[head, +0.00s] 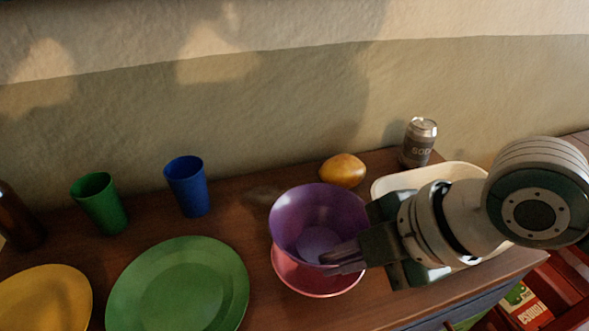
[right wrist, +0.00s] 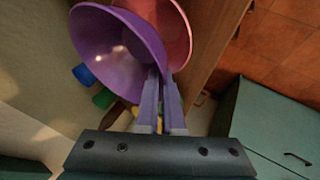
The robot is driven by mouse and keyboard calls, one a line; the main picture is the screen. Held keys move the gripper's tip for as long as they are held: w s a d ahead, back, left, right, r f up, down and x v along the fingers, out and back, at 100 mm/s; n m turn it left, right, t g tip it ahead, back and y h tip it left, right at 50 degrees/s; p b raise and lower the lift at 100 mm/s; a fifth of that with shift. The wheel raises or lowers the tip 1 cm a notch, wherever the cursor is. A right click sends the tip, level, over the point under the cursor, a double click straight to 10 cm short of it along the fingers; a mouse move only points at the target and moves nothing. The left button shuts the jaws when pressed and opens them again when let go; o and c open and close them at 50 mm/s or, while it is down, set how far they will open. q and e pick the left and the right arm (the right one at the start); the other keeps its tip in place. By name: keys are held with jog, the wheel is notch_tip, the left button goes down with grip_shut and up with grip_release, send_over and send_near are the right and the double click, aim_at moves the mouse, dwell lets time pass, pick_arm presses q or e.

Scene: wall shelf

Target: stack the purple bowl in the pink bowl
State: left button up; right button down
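The purple bowl (head: 300,210) is above the pink bowl (head: 318,285) in the head view and hides most of it. Only the pink bowl's near side shows below the purple one. My right gripper (head: 345,257) comes in from the right and is shut on the purple bowl's near right rim. In the right wrist view the fingers (right wrist: 160,95) pinch the rim of the purple bowl (right wrist: 112,55), with the pink bowl (right wrist: 172,22) close behind it. I cannot tell whether the two bowls touch. My left gripper is out of view.
A green plate (head: 180,285) and a yellow plate (head: 45,300) lie to the left. A blue cup (head: 187,187), a green cup (head: 100,203) and a brown bottle (head: 18,215) stand farther back. A yellow fruit (head: 343,170), a soda can (head: 418,143) and a white tray (head: 385,186) are right.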

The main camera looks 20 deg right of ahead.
jog(key=shift+f+b, duration=0.35)
jog(key=shift+f, duration=0.2)
jog(key=c, duration=1)
grip_release()
jog(key=shift+c, duration=0.2)
jog(key=shift+r, duration=0.1)
jog(key=shift+r+p, duration=0.35)
jog(key=p+v, duration=0.2)
jog(key=v, duration=1)
jog(key=s+d+f+m+h, duration=0.1)
jog(key=s+m+h, duration=0.1)
jog(key=s+m, duration=0.3)
jog(key=s+f+m+g+h, duration=0.1)
jog(key=s+m, duration=0.4)
jog(key=m, duration=0.7)
jog(key=shift+d+f+m+g+h, duration=0.3)
jog(key=shift+d+f+h, duration=0.1)
jog(key=shift+f+h, duration=0.4)
